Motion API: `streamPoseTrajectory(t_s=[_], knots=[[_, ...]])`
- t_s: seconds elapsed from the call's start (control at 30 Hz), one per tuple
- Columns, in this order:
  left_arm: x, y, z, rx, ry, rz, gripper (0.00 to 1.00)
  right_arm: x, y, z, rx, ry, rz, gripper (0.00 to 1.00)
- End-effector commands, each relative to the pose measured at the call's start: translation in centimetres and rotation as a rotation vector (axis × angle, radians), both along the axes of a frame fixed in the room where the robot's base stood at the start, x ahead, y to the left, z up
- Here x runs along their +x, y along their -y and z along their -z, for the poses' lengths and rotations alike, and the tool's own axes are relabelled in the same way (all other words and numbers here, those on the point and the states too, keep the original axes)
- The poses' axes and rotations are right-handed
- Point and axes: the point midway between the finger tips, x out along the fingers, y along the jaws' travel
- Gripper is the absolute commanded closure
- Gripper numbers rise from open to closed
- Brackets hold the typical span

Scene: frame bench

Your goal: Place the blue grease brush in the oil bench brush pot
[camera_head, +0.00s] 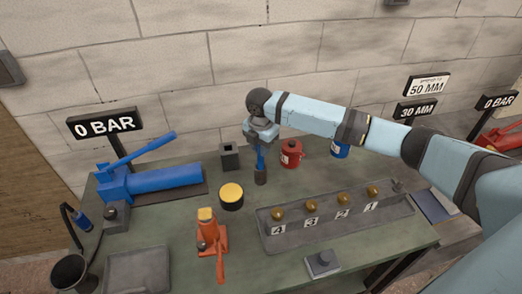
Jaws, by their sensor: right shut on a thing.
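My right gripper (260,141) is shut on the blue grease brush (261,160). The brush hangs upright, blue handle up and dark head down, above the back middle of the green bench. I cannot tell whether its head touches the bench top. A small dark square pot (229,160) with an open top stands just left of the brush and apart from it; it looks like the brush pot. My left gripper is not in view.
A yellow-topped black tin (231,196) stands in front of the pot. A red can (291,154) and a blue can (340,148) stand right of the brush. An orange jack (211,235), a blue pump (150,182) and a tray with numbered brass knobs (335,225) occupy the bench.

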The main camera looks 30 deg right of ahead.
Motion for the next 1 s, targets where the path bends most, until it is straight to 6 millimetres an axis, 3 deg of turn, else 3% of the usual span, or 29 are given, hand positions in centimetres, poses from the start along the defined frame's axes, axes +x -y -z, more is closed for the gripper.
streamPoseTrajectory(t_s=[0.1, 0.47, 0.5, 0.6, 1.0], knots=[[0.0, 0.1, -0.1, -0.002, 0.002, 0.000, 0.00, 0.0, 0.0, 1.6, 0.000, -0.001, 0.000, 1.00], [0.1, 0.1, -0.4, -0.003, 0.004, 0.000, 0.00, 0.0, 0.0, 2.0, 0.000, 0.000, 0.000, 1.00], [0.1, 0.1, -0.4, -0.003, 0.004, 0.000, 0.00, 0.0, 0.0, 2.1, 0.000, 0.000, 0.000, 0.73], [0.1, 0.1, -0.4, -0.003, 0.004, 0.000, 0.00, 0.0, 0.0, 2.1, -0.001, 0.000, 0.000, 0.50], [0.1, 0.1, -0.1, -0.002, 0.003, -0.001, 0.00, 0.0, 0.0, 1.1, 0.000, 0.002, 0.000, 0.50]])
